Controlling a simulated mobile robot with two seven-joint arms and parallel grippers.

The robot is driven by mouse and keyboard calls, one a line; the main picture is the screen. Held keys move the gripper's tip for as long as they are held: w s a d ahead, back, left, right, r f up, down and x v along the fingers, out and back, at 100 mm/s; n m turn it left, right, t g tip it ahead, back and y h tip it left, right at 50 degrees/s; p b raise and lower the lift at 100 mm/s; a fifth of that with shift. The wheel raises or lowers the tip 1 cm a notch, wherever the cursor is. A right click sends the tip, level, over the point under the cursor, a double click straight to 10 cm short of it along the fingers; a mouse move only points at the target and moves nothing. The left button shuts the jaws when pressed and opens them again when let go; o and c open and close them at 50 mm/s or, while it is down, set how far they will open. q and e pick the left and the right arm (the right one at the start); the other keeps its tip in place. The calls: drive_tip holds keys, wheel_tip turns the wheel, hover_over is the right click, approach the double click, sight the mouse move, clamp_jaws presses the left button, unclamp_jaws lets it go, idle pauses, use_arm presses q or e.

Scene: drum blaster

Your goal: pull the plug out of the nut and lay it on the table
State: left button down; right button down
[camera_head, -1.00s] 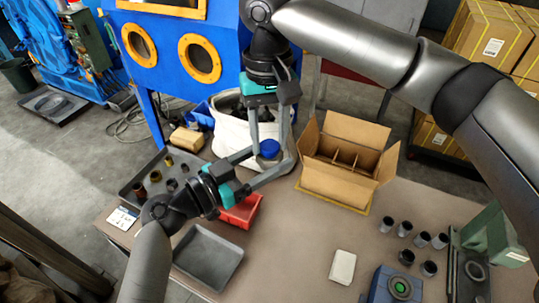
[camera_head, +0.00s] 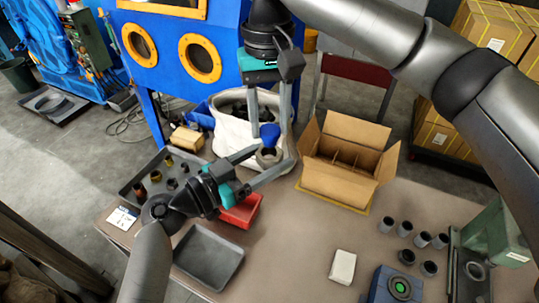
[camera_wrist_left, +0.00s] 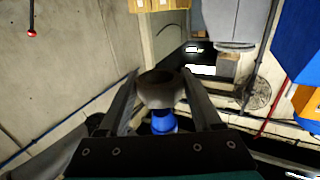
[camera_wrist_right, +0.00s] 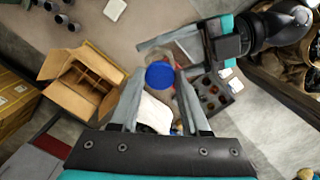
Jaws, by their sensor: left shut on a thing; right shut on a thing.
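The blue plug (camera_head: 269,132) is between the fingers of my right gripper (camera_head: 270,130), which is shut on it from above. The grey nut (camera_head: 268,156) is held by my left gripper (camera_head: 270,160), which comes in from the left. The plug now stands above the nut in the head view, its narrower lower part pointing at the nut; whether its tip is fully clear I cannot tell. In the left wrist view the nut (camera_wrist_left: 160,88) sits between the fingers with the blue plug (camera_wrist_left: 163,122) beside it. The right wrist view shows the plug's round blue top (camera_wrist_right: 160,75).
The brown table (camera_head: 300,235) has free room in its middle. An open cardboard box (camera_head: 340,160), a red bin (camera_head: 240,212), an empty dark tray (camera_head: 208,258), a tray of small parts (camera_head: 140,178) and several dark cups (camera_head: 405,229) stand around. A white sack (camera_head: 228,140) is behind the grippers.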

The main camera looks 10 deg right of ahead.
sight(270, 129)
drive_tip(key=shift+r, duration=2.4)
